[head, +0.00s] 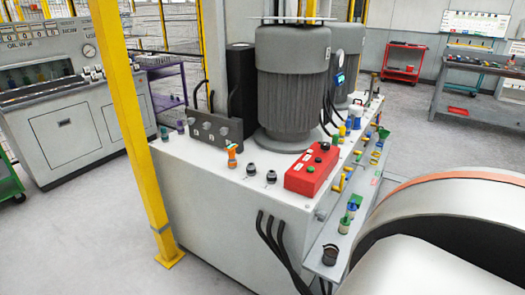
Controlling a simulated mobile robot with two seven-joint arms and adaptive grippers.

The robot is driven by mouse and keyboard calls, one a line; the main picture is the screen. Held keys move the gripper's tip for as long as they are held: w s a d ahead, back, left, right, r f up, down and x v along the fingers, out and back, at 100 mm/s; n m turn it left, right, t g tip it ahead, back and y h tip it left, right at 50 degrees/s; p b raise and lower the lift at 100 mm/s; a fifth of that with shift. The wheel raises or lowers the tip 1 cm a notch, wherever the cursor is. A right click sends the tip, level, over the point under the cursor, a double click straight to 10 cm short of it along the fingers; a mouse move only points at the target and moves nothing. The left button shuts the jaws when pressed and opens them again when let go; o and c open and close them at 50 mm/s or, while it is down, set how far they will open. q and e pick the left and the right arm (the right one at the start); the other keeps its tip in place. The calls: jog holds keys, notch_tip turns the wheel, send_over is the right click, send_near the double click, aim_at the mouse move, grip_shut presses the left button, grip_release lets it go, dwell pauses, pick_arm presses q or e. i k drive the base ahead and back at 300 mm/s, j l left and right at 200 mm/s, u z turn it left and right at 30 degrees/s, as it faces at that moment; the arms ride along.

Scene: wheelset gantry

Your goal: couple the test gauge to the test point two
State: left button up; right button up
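A white hydraulic unit (215,205) stands in the middle, with fittings along its top. Two small dark-capped fittings (251,169) (271,177) stand on the top near the front edge, left of a red control box (312,170). Labels are too small to read, so I cannot tell which is test point two. Neither gripper shows.
A yellow post (135,125) stands close to the unit's left side. A large round grey part with an orange band (450,190) fills the lower right. Black hoses (272,240) hang down the front.

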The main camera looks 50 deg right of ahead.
aim_at(231, 149)
jog(key=z, duration=1.25)
